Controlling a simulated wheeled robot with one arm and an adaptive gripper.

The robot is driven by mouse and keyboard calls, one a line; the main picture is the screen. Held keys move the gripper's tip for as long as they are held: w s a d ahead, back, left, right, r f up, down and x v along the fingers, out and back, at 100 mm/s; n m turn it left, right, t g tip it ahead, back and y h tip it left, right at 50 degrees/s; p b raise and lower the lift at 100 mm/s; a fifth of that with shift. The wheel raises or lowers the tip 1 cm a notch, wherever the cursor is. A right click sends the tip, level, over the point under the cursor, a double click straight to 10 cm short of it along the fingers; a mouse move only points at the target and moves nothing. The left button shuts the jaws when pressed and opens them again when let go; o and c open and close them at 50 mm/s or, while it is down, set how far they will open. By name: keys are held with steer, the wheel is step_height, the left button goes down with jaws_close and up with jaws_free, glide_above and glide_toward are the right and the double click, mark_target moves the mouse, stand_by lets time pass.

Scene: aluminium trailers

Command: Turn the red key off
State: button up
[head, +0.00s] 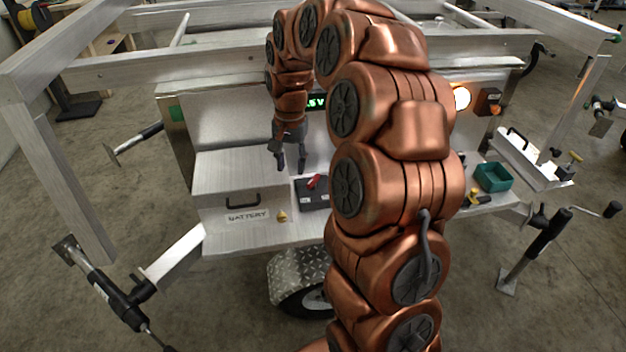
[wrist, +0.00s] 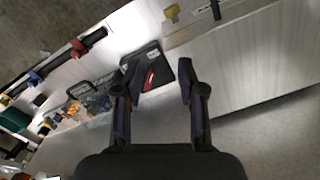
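The red key (head: 314,181) sits on a black plate or box (head: 312,198) on the trailer's metal deck. In the wrist view the red key (wrist: 150,79) shows on the dark plate (wrist: 146,62), close to the left finger. My gripper (head: 291,166) points down above the deck, just left of and above the key in the head view. In the wrist view my gripper (wrist: 160,76) has its two fingers well apart with nothing between them gripped. Whether the key is turned on or off is hard to tell. A green display (head: 317,102) reading "5V" is partly hidden by my arm.
A metal battery box (head: 240,180) with a black handle stands left of the key. A yellow knob (head: 282,216) is at the deck's front edge. A green bin (head: 493,177) and a lit lamp (head: 462,98) are at right. Frame rails (head: 180,68) surround the arm.

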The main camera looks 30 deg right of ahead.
mark_target(313, 179)
steer(key=w+d+f+m, duration=0.1)
steer(key=w+d+f, duration=0.1)
steer(key=d, duration=0.1)
steer(key=w+d+f+m, duration=0.1)
steer(key=w+d+f, duration=0.1)
steer(key=d, duration=0.2)
steer(key=w+d+f+m+b, duration=0.1)
steer(key=w+d+f+m, duration=0.1)
steer(key=d+f, duration=0.1)
steer(key=shift+d+h, duration=0.3)
steer(key=shift+f+p, duration=0.65)
steer(key=shift+f, duration=3.25)
steer(key=shift+c, duration=0.2)
jaws_close()
